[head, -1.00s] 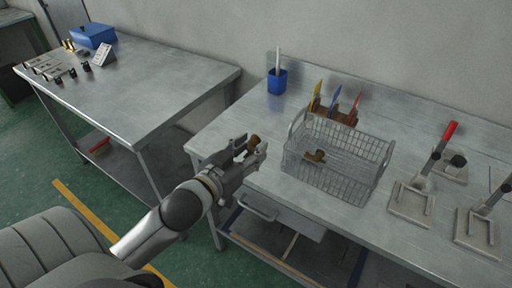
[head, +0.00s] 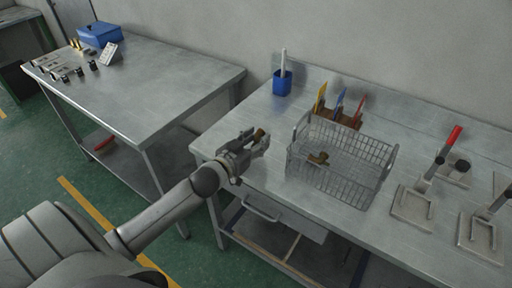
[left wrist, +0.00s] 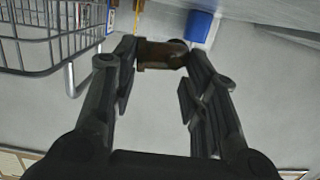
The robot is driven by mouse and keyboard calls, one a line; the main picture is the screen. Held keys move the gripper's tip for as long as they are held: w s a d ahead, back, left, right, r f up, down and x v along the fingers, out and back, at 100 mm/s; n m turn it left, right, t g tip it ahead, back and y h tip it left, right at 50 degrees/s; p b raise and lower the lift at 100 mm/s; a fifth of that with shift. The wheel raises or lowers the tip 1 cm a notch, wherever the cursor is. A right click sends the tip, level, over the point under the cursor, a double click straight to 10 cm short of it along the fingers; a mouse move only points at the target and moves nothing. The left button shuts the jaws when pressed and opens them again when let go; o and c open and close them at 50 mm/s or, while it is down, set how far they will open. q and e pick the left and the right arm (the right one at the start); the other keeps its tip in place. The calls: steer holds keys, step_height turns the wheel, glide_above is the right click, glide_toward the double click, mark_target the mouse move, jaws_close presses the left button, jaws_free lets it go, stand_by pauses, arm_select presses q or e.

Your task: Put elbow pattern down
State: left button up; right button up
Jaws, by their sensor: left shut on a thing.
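My left gripper (head: 262,143) is shut on a brown elbow pattern (head: 260,134) above the front left part of the right-hand table (head: 245,113), left of the wire basket. In the left wrist view, the elbow pattern (left wrist: 162,54) sits between the two fingertips of the gripper (left wrist: 160,60). Bare table top shows behind it. A second brown piece (head: 318,158) lies in the wire basket (head: 340,186). My right gripper does not show.
A blue cup (head: 282,84) with a white tool stands at the back of the table. Yellow, blue and red-handled tools stand in a brown holder (head: 343,117) behind the basket. Toggle clamps on plates (head: 412,207) stand at right. The table left of the basket is clear.

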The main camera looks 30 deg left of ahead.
arm_select(q)
steer(key=shift+w+a+f, duration=0.3)
steer(key=shift+w+f, duration=0.25)
steer(key=shift+f, duration=0.2)
steer(key=f, duration=0.2)
steer(key=shift+w+a+f+p, duration=0.15)
steer(key=shift+w+f+p, duration=0.15)
steer(key=shift+f+p, duration=0.05)
steer(key=shift+f, duration=0.35)
steer(key=shift+f, duration=0.25)
steer(key=o, duration=0.9)
steer(key=shift+r, duration=0.1)
